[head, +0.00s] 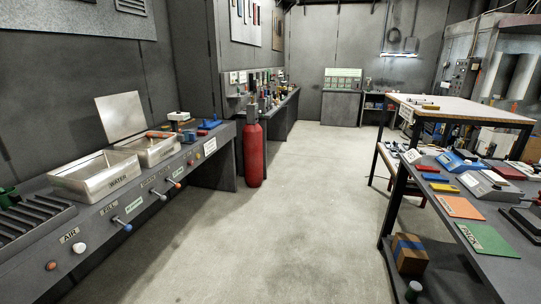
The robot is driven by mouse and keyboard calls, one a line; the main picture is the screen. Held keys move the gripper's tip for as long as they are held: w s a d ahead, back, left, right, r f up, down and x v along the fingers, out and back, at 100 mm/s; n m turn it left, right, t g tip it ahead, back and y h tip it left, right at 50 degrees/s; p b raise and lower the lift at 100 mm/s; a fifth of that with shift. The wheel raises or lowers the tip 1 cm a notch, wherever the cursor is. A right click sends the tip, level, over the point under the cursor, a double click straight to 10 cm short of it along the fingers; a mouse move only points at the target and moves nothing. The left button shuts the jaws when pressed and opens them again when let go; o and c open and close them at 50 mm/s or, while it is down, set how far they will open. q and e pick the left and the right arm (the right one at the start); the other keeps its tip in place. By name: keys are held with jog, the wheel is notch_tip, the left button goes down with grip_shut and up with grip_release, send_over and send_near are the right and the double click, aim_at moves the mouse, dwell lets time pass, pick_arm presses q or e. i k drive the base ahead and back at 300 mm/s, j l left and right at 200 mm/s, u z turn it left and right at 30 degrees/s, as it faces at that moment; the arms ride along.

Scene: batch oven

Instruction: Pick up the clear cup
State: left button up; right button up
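I cannot make out a clear cup anywhere in the head view. The small items on the far left bench (280,97) are too small to tell apart. A small pale cylinder (413,290) with a greenish look stands low at the bottom right, beside the right table's leg; I cannot tell what it is. Neither my left nor my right gripper shows in this view.
A red gas cylinder (253,152) stands on the floor at the left counter's (100,238) end. Metal basins (97,181) are set in that counter. The right table (447,217) holds mats and devices. A brown box (409,253) sits below. The middle floor (300,220) is clear.

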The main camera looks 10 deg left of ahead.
aim_at(188, 136)
jog(key=i+u, duration=0.3)
jog(key=i, duration=0.5)
jog(key=i+l+u, duration=0.1)
jog(key=i+u, duration=0.25)
jog(key=i, duration=0.5)
jog(key=i+l+u, duration=0.2)
jog(key=i+u, duration=0.3)
jog(key=i, duration=0.2)
jog(key=i+l+u, duration=0.45)
jog(key=i, duration=0.25)
jog(key=i+l+u, duration=0.5)
jog(key=l, duration=0.3)
jog(key=i+j, duration=0.05)
